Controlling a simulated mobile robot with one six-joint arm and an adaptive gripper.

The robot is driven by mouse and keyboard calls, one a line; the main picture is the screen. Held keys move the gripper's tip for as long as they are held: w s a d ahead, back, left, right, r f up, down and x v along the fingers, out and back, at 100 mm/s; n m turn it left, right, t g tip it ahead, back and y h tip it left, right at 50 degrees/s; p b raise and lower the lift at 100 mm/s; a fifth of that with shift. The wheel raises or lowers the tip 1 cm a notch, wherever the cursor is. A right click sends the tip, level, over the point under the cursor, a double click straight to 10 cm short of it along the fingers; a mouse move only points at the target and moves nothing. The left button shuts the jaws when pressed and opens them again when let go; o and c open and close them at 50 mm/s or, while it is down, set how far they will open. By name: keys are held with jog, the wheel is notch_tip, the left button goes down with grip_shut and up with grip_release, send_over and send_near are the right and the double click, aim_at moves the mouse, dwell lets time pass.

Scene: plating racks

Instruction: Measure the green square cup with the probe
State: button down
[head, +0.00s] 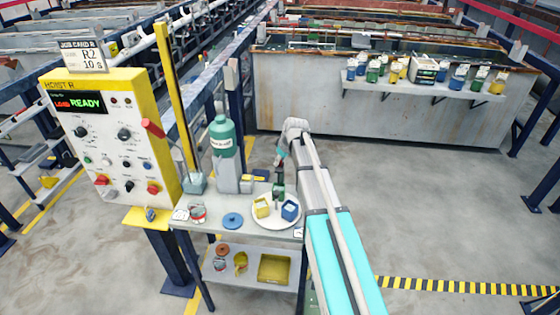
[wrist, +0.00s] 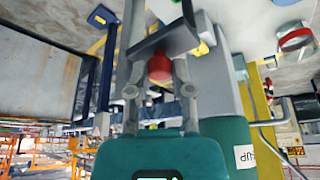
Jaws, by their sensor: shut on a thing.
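My gripper (head: 281,158) points down over the right end of the small bench in the head view. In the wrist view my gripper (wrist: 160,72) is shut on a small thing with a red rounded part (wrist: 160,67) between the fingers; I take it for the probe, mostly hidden. A small dark green shape (head: 278,191), seemingly the green cup, is just below the gripper at the back of a round white plate (head: 268,223). I cannot tell whether the held thing touches it. A yellow square cup (head: 262,208) and a blue square cup (head: 290,211) stand on the plate.
A teal bottle (head: 222,136) on a grey stand is close left of the gripper. A blue disc (head: 233,220) and a red-rimmed pot (head: 197,214) lie further left. The hoist control panel (head: 110,140) rises at left. Floor at right is clear.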

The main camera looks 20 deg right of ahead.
aim_at(282, 166)
jog(key=shift+w, duration=0.15)
jog(key=c, duration=0.8)
grip_release()
jog(key=shift+r, duration=0.15)
jog(key=shift+f+b, duration=2.5)
jog(key=shift+f, duration=0.05)
jog(key=p+v, duration=1.3)
jog(key=v, duration=0.1)
jog(key=shift+s+a+f+m+g+h+b, duration=0.55)
jog(key=shift+s+a+f+m+b, duration=0.8)
jog(key=shift+s, duration=2.8)
jog(key=shift+s+a+f+m+g+h+b, duration=0.25)
jog(key=shift+s+a+f+m+g+b, duration=0.5)
jog(key=shift+s+a+f+b, duration=2.3)
jog(key=shift+s+a+f+m+g+h+b, duration=0.1)
jog(key=shift+s+f+m+g+h+b, duration=0.8)
jog(key=shift+s, duration=4.3)
jog(key=shift+o, duration=0.2)
jog(key=shift+f+t+y, duration=0.3)
jog(key=shift+f+y, duration=0.15)
jog(key=shift+y, duration=0.05)
